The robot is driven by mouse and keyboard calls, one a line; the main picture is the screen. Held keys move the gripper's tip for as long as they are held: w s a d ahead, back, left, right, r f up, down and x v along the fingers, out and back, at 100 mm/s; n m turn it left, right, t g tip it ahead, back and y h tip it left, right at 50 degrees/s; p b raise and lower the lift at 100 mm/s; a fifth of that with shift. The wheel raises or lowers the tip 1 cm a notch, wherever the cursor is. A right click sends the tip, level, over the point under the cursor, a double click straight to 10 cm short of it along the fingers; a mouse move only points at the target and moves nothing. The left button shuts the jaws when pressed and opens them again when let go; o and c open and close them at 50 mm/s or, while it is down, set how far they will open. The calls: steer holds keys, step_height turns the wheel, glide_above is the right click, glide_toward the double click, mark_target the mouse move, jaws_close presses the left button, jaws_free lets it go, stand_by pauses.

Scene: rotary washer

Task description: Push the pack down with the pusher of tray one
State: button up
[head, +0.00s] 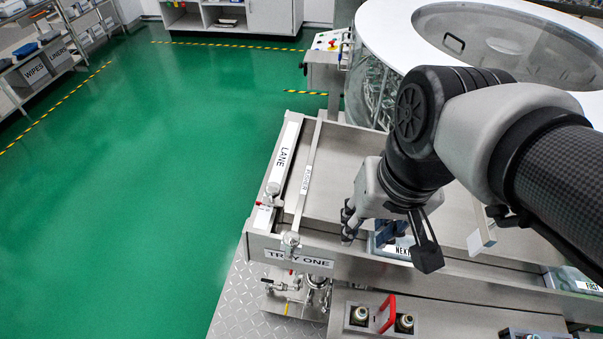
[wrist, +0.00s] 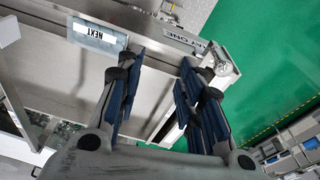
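Tray one is the steel tray with the TRAY ONE label (head: 298,258) on its near wall. Its pusher (head: 308,180) is a narrow labelled bar lying along the tray's left side, with a metal knob (head: 290,241) at its near end. A pack labelled NEXT (head: 393,248) lies in the tray's near right part, partly hidden by my gripper; it also shows in the wrist view (wrist: 98,34). My gripper (head: 349,222) hangs over the tray between pusher and pack. In the wrist view its fingers (wrist: 162,58) are apart, with nothing held between them.
A LANE label (head: 284,158) marks the tray's left edge. A pack labelled FIRST (head: 586,287) lies at the right. The round washer (head: 380,30) stands behind the tray. A red handle (head: 387,313) sticks up in front. Green floor at left is clear.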

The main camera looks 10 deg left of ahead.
step_height(320, 180, up, 6)
steer(key=f+n+g+p, duration=0.1)
steer(key=g+p, duration=0.1)
steer(key=p, duration=0.4)
glide_above(290, 247)
steer(key=w+d, duration=0.2)
steer(key=f, duration=0.5)
steer(key=a+f+b, duration=0.1)
steer(key=f, duration=0.5)
steer(key=a+f+b, duration=0.1)
steer(key=f, duration=0.5)
steer(key=shift+s+a, duration=0.2)
steer(key=shift+a, duration=0.05)
steer(key=shift+c, duration=0.2)
jaws_close()
